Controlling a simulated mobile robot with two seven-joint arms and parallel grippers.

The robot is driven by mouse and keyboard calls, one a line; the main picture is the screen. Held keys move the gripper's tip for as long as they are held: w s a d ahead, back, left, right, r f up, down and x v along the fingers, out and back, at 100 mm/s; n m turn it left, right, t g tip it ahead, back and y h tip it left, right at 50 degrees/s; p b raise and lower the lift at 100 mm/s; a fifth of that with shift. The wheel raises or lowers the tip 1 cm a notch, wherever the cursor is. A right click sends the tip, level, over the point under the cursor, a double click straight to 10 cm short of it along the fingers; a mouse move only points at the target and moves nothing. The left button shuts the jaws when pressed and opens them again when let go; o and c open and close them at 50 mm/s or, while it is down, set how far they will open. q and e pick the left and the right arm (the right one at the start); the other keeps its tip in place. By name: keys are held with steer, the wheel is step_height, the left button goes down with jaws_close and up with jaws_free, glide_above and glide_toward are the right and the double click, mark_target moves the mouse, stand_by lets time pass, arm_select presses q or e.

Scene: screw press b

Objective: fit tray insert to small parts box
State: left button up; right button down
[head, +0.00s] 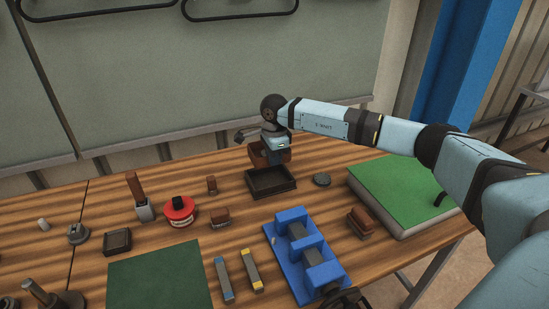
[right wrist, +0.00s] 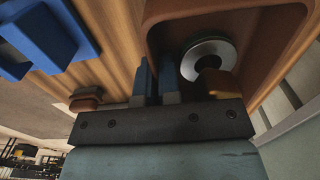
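My right gripper (head: 273,146) is over the back middle of the table. It holds a reddish-brown tray insert (head: 258,156), partly hidden by the gripper, just above and behind a dark open small parts box (head: 271,194). In the right wrist view the two blue-grey fingers (right wrist: 155,82) are close together across one wall of the brown insert (right wrist: 235,20). A grey ring (right wrist: 190,62) and a yellow-brown piece show inside the insert's hollow. Whether the insert touches the box cannot be told.
A grey disc (head: 322,180) lies right of the box, and a small brown block (head: 212,184) left of it. A blue fixture (head: 306,262) stands in front, a green-topped slab (head: 400,190) at right. A red round tin (head: 180,212) and several small tools lie at left.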

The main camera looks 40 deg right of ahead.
step_height(320, 180, down, 2)
steer(key=shift+b, duration=0.7)
steer(key=shift+f+b, duration=0.55)
steer(key=shift+f, duration=0.3)
steer(key=shift+f+b, duration=0.45)
steer(key=shift+f, duration=0.45)
steer(key=shift+f, duration=0.2)
